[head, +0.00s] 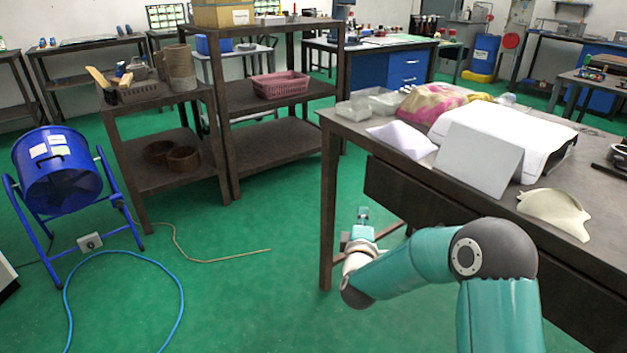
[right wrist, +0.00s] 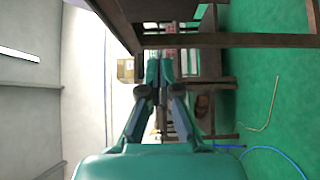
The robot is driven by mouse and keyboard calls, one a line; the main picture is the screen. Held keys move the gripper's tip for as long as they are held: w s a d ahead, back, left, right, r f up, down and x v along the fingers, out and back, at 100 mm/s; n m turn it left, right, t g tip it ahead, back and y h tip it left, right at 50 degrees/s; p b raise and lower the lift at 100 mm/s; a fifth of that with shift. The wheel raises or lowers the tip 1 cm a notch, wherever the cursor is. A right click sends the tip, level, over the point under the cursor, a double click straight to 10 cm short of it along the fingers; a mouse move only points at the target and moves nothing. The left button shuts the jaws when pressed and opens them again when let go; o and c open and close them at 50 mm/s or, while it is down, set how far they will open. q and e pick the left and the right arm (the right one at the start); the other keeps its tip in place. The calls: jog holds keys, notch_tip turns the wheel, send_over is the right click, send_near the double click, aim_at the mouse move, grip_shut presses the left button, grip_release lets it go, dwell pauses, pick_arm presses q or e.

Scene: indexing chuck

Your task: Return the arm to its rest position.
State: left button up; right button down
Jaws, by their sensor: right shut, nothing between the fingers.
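My right arm comes in from the lower right in the head view and bends to the left, in front of the near table. My right gripper (head: 363,214) is at its far end, low beside the near table's left leg and below the height of the tabletop. In the right wrist view the gripper (right wrist: 166,68) points away from the camera with its fingers together, shut and empty. Nothing is seen touching it. My left gripper and left arm are not in either view.
The near table (head: 400,163) on the right holds a white folded board (head: 478,160), bags and crumpled sheets. Dark shelves (head: 270,140) stand behind, with a pink basket (head: 281,84). A blue fan (head: 58,168) and blue hose (head: 178,290) are on the left. Green floor between is mostly clear.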

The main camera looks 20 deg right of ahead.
jog(key=s+a+f+g+y, duration=0.2)
jog(key=s+a+f+y, duration=0.15)
jog(key=f, duration=0.45)
jog(key=s+a+f+g+y, duration=0.2)
jog(key=s+a+f, duration=0.25)
jog(key=f, duration=0.45)
jog(key=s+a+f+g+y, duration=0.1)
jog(key=s+a+f+y, duration=0.2)
jog(key=a+f, duration=0.35)
jog(key=s+a+f+m+g+y, duration=0.2)
jog(key=s+a+f+m+g, duration=0.2)
jog(key=s+f, duration=0.45)
jog(key=s+a+m+g+y, duration=0.1)
jog(key=s+a+m+g, duration=0.2)
jog(key=s+m, duration=0.3)
jog(key=s+a+m+g+y, duration=0.2)
jog(key=s+m+g, duration=0.1)
jog(key=s, duration=0.5)
notch_tip(320, 180, up, 18)
jog(key=m+p, duration=0.1)
jog(key=p, duration=1.8)
jog(key=shift+a+r, duration=0.15)
jog(key=shift+r, duration=0.05)
jog(key=shift+s, duration=0.1)
